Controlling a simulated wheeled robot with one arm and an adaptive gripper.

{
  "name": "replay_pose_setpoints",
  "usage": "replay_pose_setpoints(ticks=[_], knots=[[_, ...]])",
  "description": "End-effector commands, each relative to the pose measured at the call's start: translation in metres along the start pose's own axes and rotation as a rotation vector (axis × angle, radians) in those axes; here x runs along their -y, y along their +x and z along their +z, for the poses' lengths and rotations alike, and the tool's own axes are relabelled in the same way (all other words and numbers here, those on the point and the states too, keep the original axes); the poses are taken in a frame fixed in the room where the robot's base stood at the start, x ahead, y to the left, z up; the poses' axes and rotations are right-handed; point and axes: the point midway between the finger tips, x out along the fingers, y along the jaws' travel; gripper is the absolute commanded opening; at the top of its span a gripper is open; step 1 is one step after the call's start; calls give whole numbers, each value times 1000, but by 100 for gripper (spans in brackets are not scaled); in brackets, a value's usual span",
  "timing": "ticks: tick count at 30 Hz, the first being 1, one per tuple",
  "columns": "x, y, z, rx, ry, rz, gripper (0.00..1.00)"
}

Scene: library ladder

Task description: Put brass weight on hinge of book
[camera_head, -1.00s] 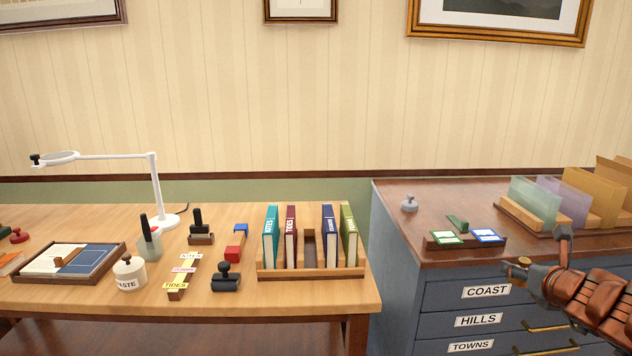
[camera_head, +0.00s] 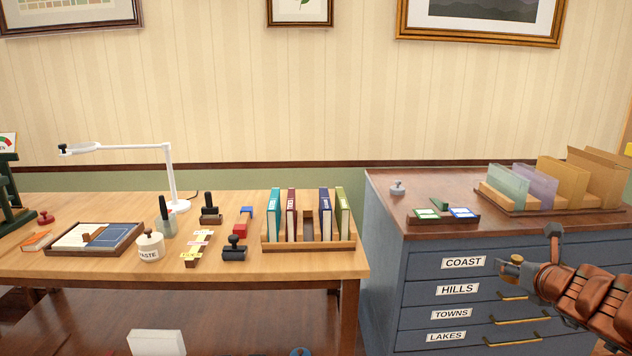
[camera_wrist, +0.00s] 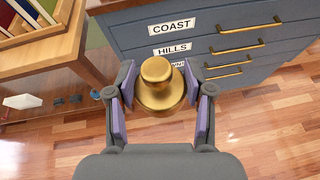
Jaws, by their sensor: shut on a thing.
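My gripper (camera_wrist: 158,92) is shut on the brass weight (camera_wrist: 158,70), a gold knob on a wider round base, held between purple-lined fingers. In the head view the weight (camera_head: 512,268) shows at the right, in front of the blue-grey drawer cabinet, with my gripper (camera_head: 522,275) around it. A flat book (camera_head: 105,238), part white and part dark blue, lies in a dark wooden tray (camera_head: 52,252) on the table at the left, far from my gripper. A small brown piece lies across the book; the hinge itself is too small to make out.
The wooden table (camera_head: 300,262) holds a white lamp (camera_head: 172,180), a paste jar (camera_head: 150,246), stamps and a rack of upright books (camera_head: 310,245). The drawer cabinet (camera_head: 385,265) stands right of it, with a gap between. Floor is clear below the weight.

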Motion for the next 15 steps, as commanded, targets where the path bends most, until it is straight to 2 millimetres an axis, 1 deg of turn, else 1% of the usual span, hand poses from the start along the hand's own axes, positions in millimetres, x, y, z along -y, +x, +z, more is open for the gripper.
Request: replay_pose_setpoints(ticks=[8, 11, 15], knots=[[-15, 17, 5, -7, -6, 12, 0], [-25, 26, 8, -11, -10, 21, 0], [-46, 44, 11, -19, -16, 38, 0]])
